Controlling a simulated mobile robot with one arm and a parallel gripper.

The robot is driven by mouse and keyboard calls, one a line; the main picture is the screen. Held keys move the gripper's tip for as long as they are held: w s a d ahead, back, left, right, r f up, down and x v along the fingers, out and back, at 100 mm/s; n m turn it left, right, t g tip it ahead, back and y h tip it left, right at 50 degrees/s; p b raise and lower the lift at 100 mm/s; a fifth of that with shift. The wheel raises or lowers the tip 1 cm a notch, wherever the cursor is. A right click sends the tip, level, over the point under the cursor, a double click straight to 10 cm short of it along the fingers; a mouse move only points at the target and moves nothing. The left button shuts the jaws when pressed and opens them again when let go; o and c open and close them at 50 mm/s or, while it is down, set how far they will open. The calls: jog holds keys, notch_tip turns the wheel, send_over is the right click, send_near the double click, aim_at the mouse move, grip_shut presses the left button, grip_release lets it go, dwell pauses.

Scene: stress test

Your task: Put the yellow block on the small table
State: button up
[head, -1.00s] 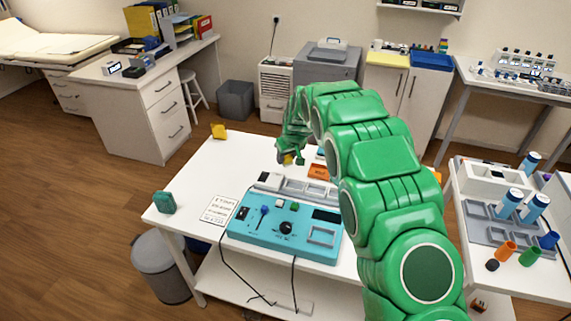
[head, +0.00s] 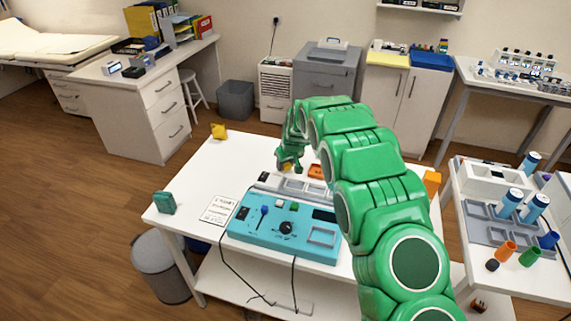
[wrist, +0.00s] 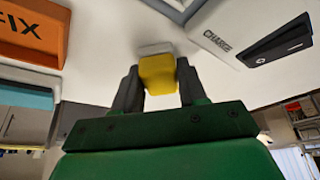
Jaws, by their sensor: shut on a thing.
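My gripper (wrist: 158,85) is shut on the yellow block (wrist: 158,73) in the wrist view, with one dark finger at each side of it. In the head view my gripper (head: 289,166) is low over the white table (head: 190,175), behind the teal console (head: 285,228). The block is mostly hidden there by my green hand. A pale grey-white piece (wrist: 155,47) shows just beyond the block in the wrist view. I cannot tell whether the block touches the tabletop.
An orange box (head: 317,171) lies close to my gripper on its right. A yellow object (head: 218,131) sits at the table's back left corner, and a green object (head: 165,203) at its left edge. A printed card (head: 218,210) lies left of the console. The table's left part is mostly clear.

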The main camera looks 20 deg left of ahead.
jog(key=shift+f, duration=0.1)
jog(key=o, duration=1.1)
jog(key=v, duration=1.2)
